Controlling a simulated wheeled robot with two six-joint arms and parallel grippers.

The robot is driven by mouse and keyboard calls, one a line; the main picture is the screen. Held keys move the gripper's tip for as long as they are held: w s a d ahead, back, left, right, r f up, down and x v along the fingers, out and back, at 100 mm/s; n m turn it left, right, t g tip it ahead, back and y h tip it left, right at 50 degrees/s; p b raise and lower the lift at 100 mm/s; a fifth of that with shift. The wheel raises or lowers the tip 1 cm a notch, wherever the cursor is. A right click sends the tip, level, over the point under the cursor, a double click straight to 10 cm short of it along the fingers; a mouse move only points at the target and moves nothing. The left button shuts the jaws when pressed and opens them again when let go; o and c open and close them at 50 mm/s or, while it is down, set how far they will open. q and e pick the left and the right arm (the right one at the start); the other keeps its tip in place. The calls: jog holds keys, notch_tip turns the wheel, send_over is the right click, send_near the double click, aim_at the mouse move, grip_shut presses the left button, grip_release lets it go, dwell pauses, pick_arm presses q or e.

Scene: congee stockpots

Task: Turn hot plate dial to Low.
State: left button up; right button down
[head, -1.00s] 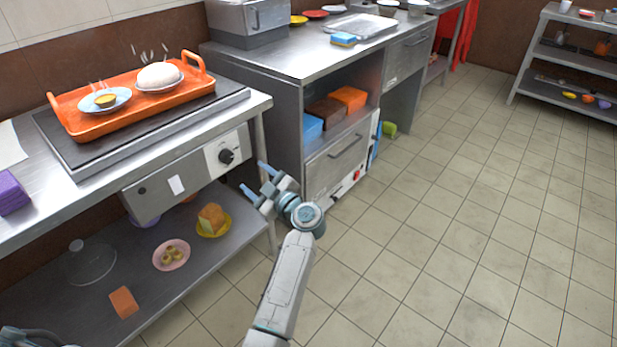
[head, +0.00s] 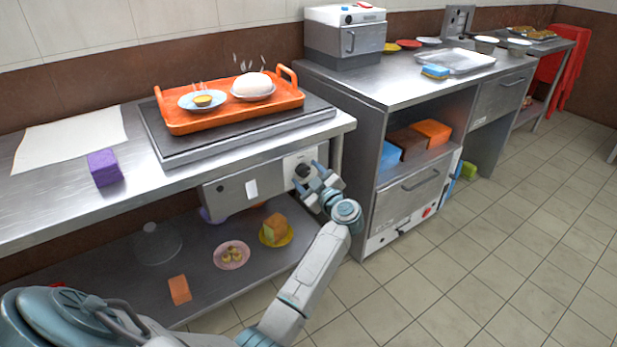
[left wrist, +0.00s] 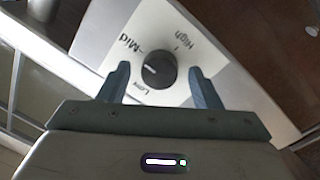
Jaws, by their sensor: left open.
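The black hot plate dial (head: 303,171) is on the front panel below the counter's right end. In the left wrist view the dial (left wrist: 158,70) sits on a white label (left wrist: 190,62) marked Low, Mid and High. A pale pointer mark shows on the dial's left side, towards the Mid and Low markings; its exact setting is hard to tell. My left gripper (head: 309,178) is open in front of the dial. In the left wrist view its fingers stand on either side of the dial, apart from it. The hot plate (head: 190,158) carries an orange tray (head: 192,124).
Two dishes with food, one a bowl (head: 253,93), sit on the tray. A purple block (head: 104,168) and paper (head: 70,138) lie on the counter (head: 45,212). The lower shelf (head: 215,288) holds plates and food. A steel cabinet (head: 375,215) stands right of the panel. Tiled floor (head: 470,270) is clear.

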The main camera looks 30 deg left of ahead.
pick_arm(q)
jog(key=c, duration=1)
